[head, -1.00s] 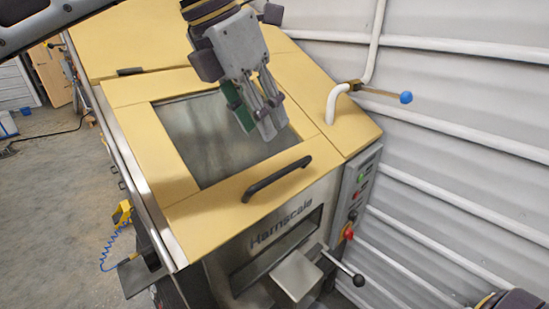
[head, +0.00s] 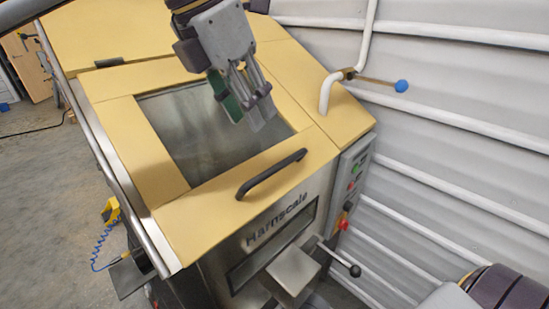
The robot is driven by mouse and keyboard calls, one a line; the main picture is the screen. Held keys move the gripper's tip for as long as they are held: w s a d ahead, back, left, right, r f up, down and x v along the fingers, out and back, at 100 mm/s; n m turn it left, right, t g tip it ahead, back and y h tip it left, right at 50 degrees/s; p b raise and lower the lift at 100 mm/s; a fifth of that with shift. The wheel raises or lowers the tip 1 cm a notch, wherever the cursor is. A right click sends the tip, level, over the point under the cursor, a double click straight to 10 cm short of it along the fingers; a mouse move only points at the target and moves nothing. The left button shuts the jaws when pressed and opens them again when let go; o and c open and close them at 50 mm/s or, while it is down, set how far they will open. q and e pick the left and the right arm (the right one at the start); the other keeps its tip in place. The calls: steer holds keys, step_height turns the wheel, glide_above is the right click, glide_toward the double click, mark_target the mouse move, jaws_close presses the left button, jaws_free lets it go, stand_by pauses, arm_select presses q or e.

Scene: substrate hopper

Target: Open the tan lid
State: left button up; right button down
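The tan lid (head: 160,150) lies shut on the top of the machine. It is a tan frame around a grey see-through window (head: 195,140). A black bar handle (head: 271,175) is fixed along its front edge. My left gripper (head: 248,113) hangs above the far right part of the window, beyond the handle and apart from it. Its fingers, one showing a green pad, look spread with nothing between them. Part of my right arm (head: 508,290) shows at the bottom right corner; its fingers are out of view.
A white pipe with a blue-knobbed lever (head: 401,86) stands right of the lid, by the ribbed wall (head: 460,75). A button panel (head: 352,185) and a black-knobbed lever (head: 355,270) are on the machine's front. Open floor (head: 50,190) lies to the left.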

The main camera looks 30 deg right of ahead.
mark_target(277, 164)
arm_select(q)
steer(key=shift+p+x, duration=0.4)
steer(key=shift+x, duration=6.25)
steer(key=shift+a, duration=0.1)
steer(key=shift+c, duration=0.3)
jaws_close()
